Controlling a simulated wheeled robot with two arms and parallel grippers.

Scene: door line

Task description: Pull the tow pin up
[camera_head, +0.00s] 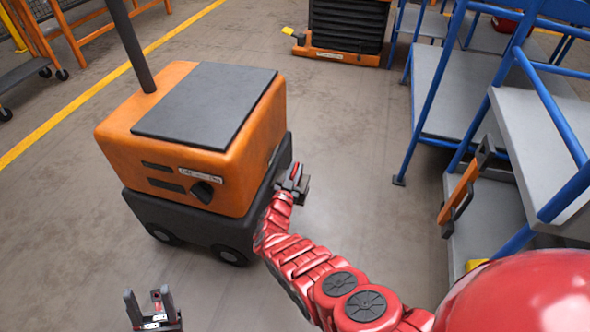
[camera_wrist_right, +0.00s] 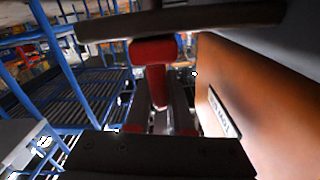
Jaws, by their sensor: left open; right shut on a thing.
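The orange and dark grey tow tug (camera_head: 190,135) stands at the left of the middle in the head view. My right gripper (camera_head: 295,180) is at its right side, near the lower edge. In the right wrist view a red pin-like part (camera_wrist_right: 155,60), which looks like the tow pin, stands between the fingers of my right gripper (camera_wrist_right: 160,108), which is shut on it. Its lower end is hidden by the fingers. My left gripper (camera_head: 152,300) is open and empty above the floor, in front of the tug.
A stack of black crates on an orange base (camera_head: 340,52) is at the back. Orange racks (camera_head: 95,40) are at the far left. The floor between the tug and carts is clear.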

